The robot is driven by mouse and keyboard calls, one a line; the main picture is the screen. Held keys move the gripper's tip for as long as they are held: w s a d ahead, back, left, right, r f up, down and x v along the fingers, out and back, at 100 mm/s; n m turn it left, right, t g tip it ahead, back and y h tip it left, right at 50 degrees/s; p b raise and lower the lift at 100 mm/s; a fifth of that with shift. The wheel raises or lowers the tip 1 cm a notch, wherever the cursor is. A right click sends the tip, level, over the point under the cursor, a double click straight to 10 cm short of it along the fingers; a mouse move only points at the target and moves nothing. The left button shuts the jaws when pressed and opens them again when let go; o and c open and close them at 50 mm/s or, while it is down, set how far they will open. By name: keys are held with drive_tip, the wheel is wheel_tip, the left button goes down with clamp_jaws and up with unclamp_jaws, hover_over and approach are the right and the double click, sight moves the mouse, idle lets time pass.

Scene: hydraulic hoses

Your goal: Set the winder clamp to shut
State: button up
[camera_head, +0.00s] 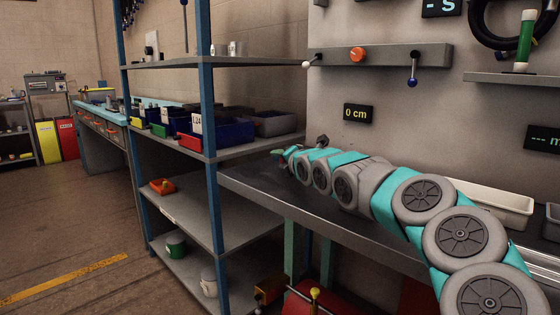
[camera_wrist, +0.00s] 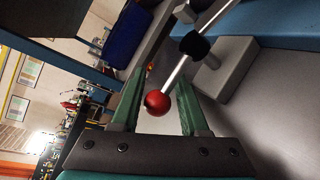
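In the wrist view a lever has a red ball (camera_wrist: 157,102) at the end of a bright metal rod (camera_wrist: 178,70). The rod passes through a black collar (camera_wrist: 195,45) beside a grey block (camera_wrist: 226,70). I take this lever to be the winder clamp's, but no label shows. My gripper (camera_wrist: 160,95) has its two green fingers apart, with the red ball seen between them and a gap on the right side. In the head view my gripper (camera_head: 284,156) is small at the far end of the bench; the red ball cannot be made out there.
The dark bench (camera_head: 262,182) runs under my arm. A wall rail (camera_head: 385,56) carries an orange knob (camera_head: 358,54) and a blue-ball lever (camera_head: 412,80). A display (camera_head: 358,114) reads 0 cm. A blue-post shelf (camera_head: 207,130) with bins stands close left of my gripper.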

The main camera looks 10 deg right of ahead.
drive_tip(key=shift+o, duration=1.2)
drive_tip(key=b+v, duration=0.1)
drive_tip(key=v, duration=0.6)
drive_tip(key=shift+r+b, duration=0.1)
drive_tip(key=shift+b, duration=0.3)
drive_tip(key=shift+s, duration=0.35)
